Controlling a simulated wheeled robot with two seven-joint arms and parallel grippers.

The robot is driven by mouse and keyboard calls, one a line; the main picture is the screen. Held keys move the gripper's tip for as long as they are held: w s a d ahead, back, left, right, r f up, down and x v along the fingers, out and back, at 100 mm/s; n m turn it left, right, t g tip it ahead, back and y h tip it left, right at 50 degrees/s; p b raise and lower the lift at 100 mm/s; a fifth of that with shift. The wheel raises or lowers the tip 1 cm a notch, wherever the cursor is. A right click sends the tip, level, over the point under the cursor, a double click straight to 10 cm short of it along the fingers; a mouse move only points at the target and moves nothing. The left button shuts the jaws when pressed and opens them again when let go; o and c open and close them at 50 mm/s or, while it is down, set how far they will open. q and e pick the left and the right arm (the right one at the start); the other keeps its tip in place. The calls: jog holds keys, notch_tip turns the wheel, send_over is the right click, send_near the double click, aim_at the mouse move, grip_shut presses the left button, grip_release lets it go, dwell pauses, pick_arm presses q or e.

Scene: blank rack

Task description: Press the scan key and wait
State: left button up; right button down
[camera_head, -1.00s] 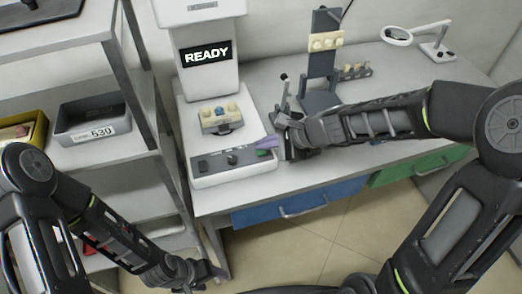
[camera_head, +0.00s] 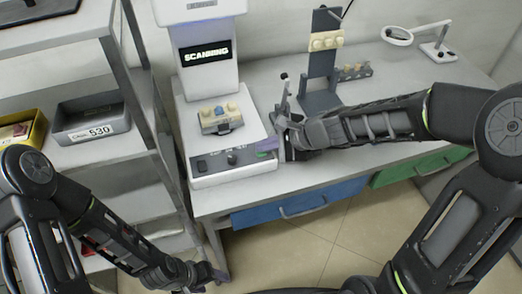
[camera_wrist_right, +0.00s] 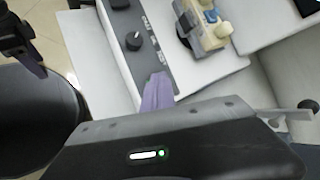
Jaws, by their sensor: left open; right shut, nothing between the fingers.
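The scanner (camera_head: 187,128) stands on the bench, and its display (camera_head: 206,54) reads "SCANNING". A beige block piece with a blue part (camera_head: 220,118) sits on its bed. The front panel (camera_head: 214,163) carries a dark knob and, at its right end, the green scan key, mostly covered by my right gripper (camera_head: 266,146). That gripper is shut and empty, its purple fingertips over the key. In the right wrist view the purple fingertips (camera_wrist_right: 157,93) rest at the panel's end with a sliver of green beside them. My left gripper (camera_head: 207,277) is open, low over the floor.
A shelf rack at left holds a grey bin (camera_head: 92,120) labelled 530 and a yellow bin (camera_head: 22,130). A dark stand with beige blocks (camera_head: 326,42) and a magnifier lamp (camera_head: 398,36) stand at the back right. Blue (camera_head: 300,203) and green drawers lie under the bench.

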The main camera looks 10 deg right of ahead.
aim_at(264, 153)
dwell(0.3)
jog(key=shift+r+p, duration=0.8)
jog(key=shift+r, duration=0.1)
notch_tip(264, 153, up, 5)
jog(key=p, duration=0.4)
jog(key=shift+p, duration=0.35)
